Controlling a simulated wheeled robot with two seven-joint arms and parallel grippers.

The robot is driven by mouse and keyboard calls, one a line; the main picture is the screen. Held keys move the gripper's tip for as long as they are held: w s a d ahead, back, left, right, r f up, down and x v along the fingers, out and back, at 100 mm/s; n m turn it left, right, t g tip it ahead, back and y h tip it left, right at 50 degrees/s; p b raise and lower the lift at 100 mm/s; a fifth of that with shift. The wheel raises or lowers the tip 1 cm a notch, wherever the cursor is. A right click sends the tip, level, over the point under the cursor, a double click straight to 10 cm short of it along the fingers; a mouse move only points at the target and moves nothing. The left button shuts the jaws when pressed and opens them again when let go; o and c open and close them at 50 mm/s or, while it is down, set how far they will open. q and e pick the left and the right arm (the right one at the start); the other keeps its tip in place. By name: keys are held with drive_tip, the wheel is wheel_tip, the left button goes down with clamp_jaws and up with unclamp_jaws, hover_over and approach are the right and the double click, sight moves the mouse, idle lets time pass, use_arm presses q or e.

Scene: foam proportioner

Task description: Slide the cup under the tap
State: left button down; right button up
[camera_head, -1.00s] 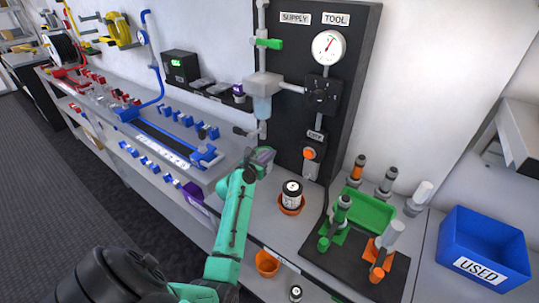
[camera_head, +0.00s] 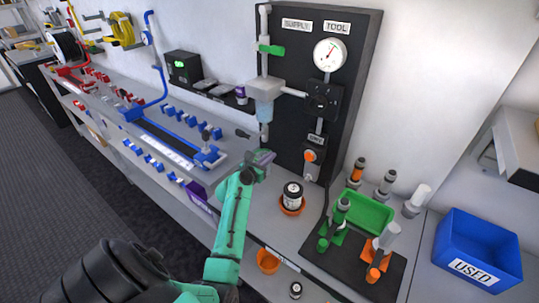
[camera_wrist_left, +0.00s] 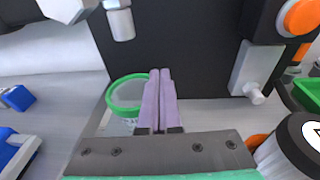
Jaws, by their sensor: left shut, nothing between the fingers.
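A clear cup with a green rim (camera_wrist_left: 127,92) stands on the bench in the left wrist view, left of my fingertips. My left gripper (camera_wrist_left: 160,75) is shut and empty, its two lilac fingers together. They overlap the cup's right edge in this view; I cannot tell whether they touch it. In the head view my left gripper (camera_head: 263,158) is low over the bench before the black panel, and the cup is not clearly visible. The tap with an orange knob (camera_head: 310,156) is on the panel to the right. Its grey spout (camera_wrist_left: 254,93) also shows right of the fingers.
A white-labelled bottle (camera_head: 293,192) stands in an orange dish right of my gripper. A black mat (camera_head: 320,255) with green and orange fittings lies further right, then a blue USED bin (camera_head: 478,245). A clear filter bowl (camera_head: 263,112) hangs above on the panel.

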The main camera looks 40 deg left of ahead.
use_arm(q)
drive_tip(key=s+d+b, duration=0.1)
drive_tip(key=s, duration=1.1)
drive_tip(key=shift+r, duration=0.15)
use_arm(e)
drive_tip(key=shift+s+a+f, duration=0.25)
drive_tip(key=shift+a+f, duration=0.05)
drive_tip(key=shift+a, duration=0.15)
